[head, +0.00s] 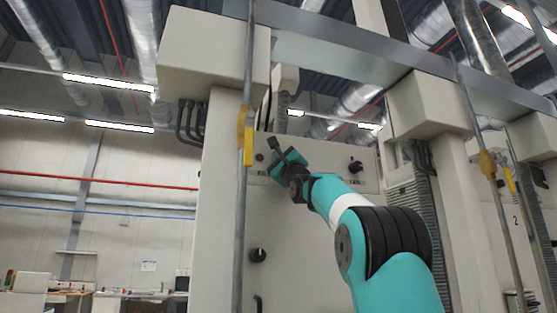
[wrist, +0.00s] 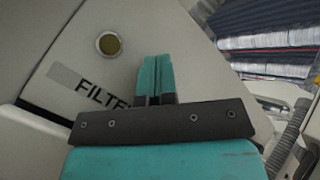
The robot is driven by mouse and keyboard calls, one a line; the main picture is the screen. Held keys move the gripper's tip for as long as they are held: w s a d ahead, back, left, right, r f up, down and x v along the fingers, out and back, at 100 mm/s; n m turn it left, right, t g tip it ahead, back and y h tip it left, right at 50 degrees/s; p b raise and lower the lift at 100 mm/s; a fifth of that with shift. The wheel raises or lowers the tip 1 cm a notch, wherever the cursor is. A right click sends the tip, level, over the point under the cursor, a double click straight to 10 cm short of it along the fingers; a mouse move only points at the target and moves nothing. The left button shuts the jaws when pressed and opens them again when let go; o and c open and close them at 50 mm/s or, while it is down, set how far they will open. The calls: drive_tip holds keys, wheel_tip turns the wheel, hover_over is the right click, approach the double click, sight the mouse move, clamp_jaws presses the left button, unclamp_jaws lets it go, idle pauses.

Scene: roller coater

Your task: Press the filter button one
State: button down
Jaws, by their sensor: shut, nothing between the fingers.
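A round button (wrist: 109,43) with a dull yellow-green face and a metal ring shows at the upper left of the wrist view, on a pale panel. Below it is a label (wrist: 95,92) reading "FILTE", its end hidden behind my gripper. My gripper (wrist: 155,62) is shut and empty, its teal fingers right of and below the button in the picture. No contact with the button shows. In the head view my gripper (head: 274,145) is at the upper part of the machine's panel. A small dark round control (head: 259,157) shows just left of it; I cannot tell if it is the same button.
The pale panel (head: 300,260) also bears a black knob (head: 356,166) to the right and another (head: 258,255) lower down. A vertical metal rod (head: 241,200) with a yellow fitting (head: 248,135) stands left of my gripper. Pale machine columns and a grey overhead beam (head: 345,48) surround the panel.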

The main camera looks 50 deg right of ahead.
drive_tip(key=shift+s+f, duration=0.1)
drive_tip(key=shift+s+a+b, duration=0.45)
drive_tip(key=shift+s+b, duration=0.15)
drive_tip(key=shift+s, duration=0.05)
drive_tip(key=s+a+b, duration=0.1)
drive_tip(key=s+b, duration=0.1)
drive_tip(key=s, duration=0.1)
drive_tip(key=s+a+b, duration=0.1)
drive_tip(key=shift+s+a, duration=0.15)
drive_tip(key=shift+a, duration=0.2)
idle(0.7)
